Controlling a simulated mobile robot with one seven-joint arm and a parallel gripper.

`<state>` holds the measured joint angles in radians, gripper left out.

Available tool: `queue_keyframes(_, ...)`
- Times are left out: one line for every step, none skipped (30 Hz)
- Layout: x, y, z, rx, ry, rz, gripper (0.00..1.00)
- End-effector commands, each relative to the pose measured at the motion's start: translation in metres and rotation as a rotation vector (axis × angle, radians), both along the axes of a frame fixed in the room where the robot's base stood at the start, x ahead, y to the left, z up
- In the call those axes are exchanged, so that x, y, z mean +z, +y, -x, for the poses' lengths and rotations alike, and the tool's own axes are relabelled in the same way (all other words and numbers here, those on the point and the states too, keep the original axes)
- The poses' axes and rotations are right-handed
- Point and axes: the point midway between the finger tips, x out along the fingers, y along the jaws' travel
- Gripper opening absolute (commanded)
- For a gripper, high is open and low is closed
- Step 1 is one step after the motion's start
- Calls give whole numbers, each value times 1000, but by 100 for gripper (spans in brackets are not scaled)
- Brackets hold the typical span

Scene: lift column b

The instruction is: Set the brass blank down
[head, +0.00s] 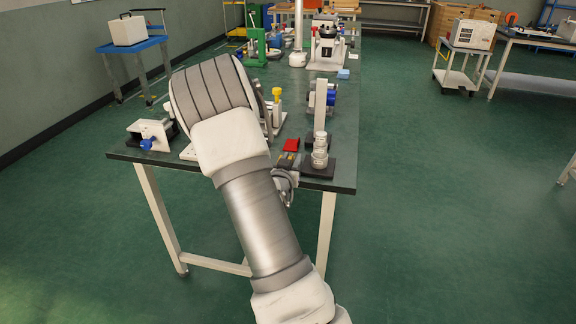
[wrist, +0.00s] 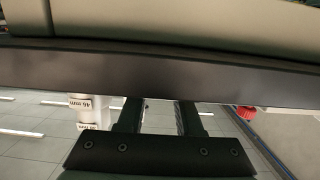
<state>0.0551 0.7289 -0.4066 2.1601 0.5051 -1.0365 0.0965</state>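I cannot make out the brass blank in either view. My gripper (wrist: 161,115) shows in the wrist view as two dark fingers standing apart, with pale floor between their visible parts. A broad dark band crosses in front and hides their tips, so I cannot see whether they hold anything. In the head view my arm covers much of the bench's near end, and my gripper is mostly hidden behind it, close to the bench's front edge. The bench (head: 342,172) has a dark green top and pale legs.
A white bracket with a blue knob (head: 147,144) is at the near left. Blue-and-grey equipment (head: 329,96) stands behind.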

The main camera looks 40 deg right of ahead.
Motion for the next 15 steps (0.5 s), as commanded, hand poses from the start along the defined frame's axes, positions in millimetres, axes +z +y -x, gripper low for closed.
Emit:
queue_keyframes(2,0,0,0,0,0,34)
queue_keyframes(3,0,0,-1,0,0,34)
queue_keyframes(3,0,0,-1,2,0,34)
queue_keyframes(3,3,2,0,2,-1,34)
queue_keyframes(4,8,6,1,1,-2,34)
queue_keyframes(5,14,11,1,2,-1,34)
queue_keyframes(6,19,16,1,3,-2,34)
queue_keyframes(11,25,20,3,2,-1,34)
queue_keyframes(16,32,26,3,3,-1,34)
queue_keyframes(19,37,30,2,2,-1,34)
queue_keyframes(22,43,35,3,2,-1,34)
queue_keyframes(19,51,41,4,4,-2,34)
queue_keyframes(20,56,47,3,3,-1,34)
queue_keyframes(22,62,51,3,3,-1,34)
queue_keyframes(23,70,58,3,2,-1,34)
